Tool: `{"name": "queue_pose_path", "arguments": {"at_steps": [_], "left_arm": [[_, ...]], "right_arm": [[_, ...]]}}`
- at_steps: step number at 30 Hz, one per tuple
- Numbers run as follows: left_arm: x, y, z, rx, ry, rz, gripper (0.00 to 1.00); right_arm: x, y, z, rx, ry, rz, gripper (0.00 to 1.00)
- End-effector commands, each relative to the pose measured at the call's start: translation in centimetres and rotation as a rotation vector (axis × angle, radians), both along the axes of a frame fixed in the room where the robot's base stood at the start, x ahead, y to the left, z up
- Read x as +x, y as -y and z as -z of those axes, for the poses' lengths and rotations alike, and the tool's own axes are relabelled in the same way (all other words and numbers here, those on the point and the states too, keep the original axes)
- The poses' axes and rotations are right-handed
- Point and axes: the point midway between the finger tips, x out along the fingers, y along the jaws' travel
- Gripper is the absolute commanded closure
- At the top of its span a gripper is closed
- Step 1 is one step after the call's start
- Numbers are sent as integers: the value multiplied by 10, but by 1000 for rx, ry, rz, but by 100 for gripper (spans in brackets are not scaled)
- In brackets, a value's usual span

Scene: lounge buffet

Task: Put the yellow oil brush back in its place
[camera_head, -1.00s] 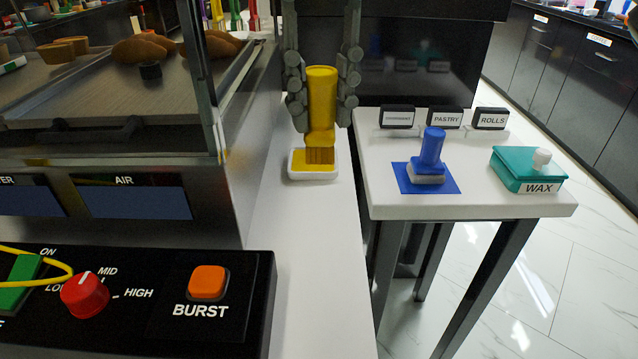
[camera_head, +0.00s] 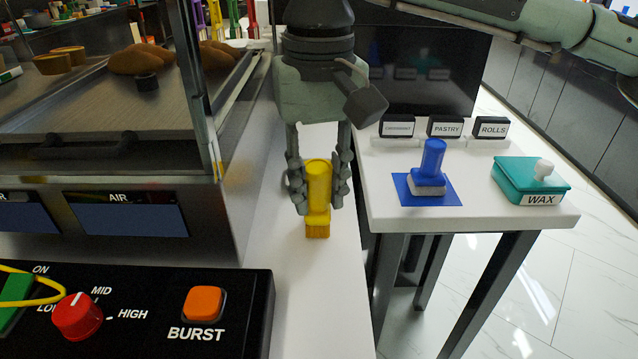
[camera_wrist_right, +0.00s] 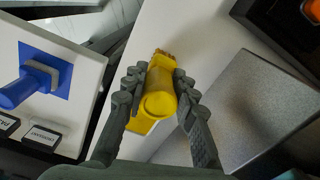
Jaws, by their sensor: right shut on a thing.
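The yellow oil brush (camera_head: 318,182) is upright, bristles down, over the white counter (camera_head: 310,300). My right gripper (camera_head: 317,207) is shut on its handle from above, one finger on each side. In the right wrist view the brush (camera_wrist_right: 160,98) lies between the fingers (camera_wrist_right: 157,80), its bristles pointing to the top. A yellow patch (camera_wrist_right: 139,126) shows beyond the handle there, perhaps the yellow pad; in the head view that spot is hidden by the gripper and brush. Whether the bristles touch the counter I cannot tell. My left gripper is not in view.
A control panel with an orange BURST button (camera_head: 204,304) is at front left, beside the grill (camera_head: 100,165).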

Motion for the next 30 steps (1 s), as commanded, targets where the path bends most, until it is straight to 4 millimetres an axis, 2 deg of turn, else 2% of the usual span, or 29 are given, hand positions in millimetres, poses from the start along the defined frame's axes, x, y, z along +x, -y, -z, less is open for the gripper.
{"name": "queue_pose_path", "arguments": {"at_steps": [8, 9, 14, 25, 27, 30], "left_arm": [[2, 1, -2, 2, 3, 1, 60], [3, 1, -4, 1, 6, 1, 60], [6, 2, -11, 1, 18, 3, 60], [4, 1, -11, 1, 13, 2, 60], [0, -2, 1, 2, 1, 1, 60], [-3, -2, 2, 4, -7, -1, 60]], "right_arm": [[0, 0, 2, 0, 0, 0, 100], [0, 0, 2, 0, 0, 0, 72], [0, 0, 2, 0, 0, 0, 52], [0, 0, -2, -1, 0, 0, 52], [1, 0, -7, 1, 3, 1, 52], [1, 0, -25, 2, 3, 1, 52]]}}
